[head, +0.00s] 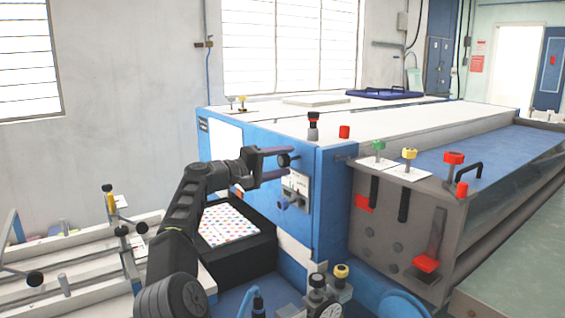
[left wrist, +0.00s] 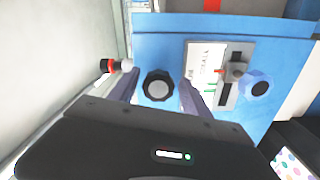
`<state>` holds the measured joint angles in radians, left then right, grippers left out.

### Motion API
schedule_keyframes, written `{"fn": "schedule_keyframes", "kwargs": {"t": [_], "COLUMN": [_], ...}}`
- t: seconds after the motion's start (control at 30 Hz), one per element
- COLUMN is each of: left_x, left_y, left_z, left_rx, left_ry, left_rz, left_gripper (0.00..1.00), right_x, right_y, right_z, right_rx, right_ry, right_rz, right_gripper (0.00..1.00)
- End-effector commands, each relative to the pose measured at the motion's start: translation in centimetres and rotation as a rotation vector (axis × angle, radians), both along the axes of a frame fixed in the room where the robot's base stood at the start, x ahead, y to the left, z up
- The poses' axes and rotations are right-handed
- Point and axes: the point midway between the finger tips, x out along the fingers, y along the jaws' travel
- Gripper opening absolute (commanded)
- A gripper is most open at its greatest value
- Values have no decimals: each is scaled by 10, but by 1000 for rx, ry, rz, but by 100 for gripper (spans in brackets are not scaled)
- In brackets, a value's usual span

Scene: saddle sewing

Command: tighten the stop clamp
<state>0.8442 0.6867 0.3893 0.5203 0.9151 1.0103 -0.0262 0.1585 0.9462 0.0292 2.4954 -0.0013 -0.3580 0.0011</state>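A black round knob (head: 284,160) sits on the blue end face of the long machine. In the left wrist view the black knob (left wrist: 159,85) lies between my left gripper's fingers. My left gripper (head: 288,163) is open, one finger on each side of the knob, with visible gaps in the left wrist view (left wrist: 158,78). Beside the knob is a scale plate (left wrist: 204,62) with a slider and a blue lobed knob (left wrist: 258,84); the blue knob also shows in the head view (head: 283,203). No label shows which knob is the stop clamp. My right gripper is not in view.
A black box with a dotted sheet (head: 228,226) stands below my left arm. A red-and-black knob (left wrist: 108,65) is left of the fingers. Metal rails with clamps (head: 80,265) lie at left. A grey bracket with colored knobs (head: 400,225) stands at right.

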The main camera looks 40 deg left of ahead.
Motion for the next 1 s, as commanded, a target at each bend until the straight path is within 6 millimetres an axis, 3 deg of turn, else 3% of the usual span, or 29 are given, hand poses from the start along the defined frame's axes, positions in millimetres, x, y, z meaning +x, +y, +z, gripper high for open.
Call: {"fn": "schedule_keyframes", "kwargs": {"t": [0.37, 0.73, 1.0], "left_x": [-4, -54, -75], "left_y": [2, 17, 22], "left_z": [0, -3, 0], "left_rx": [0, 2, 0], "left_ry": [-3, -2, -1], "left_rz": [2, 5, 1], "left_gripper": [61, 61, 61], "right_x": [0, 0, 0], "right_y": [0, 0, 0], "right_z": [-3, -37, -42], "right_rx": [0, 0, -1], "right_ry": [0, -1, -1], "right_rz": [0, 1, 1], "right_gripper": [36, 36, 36]}}
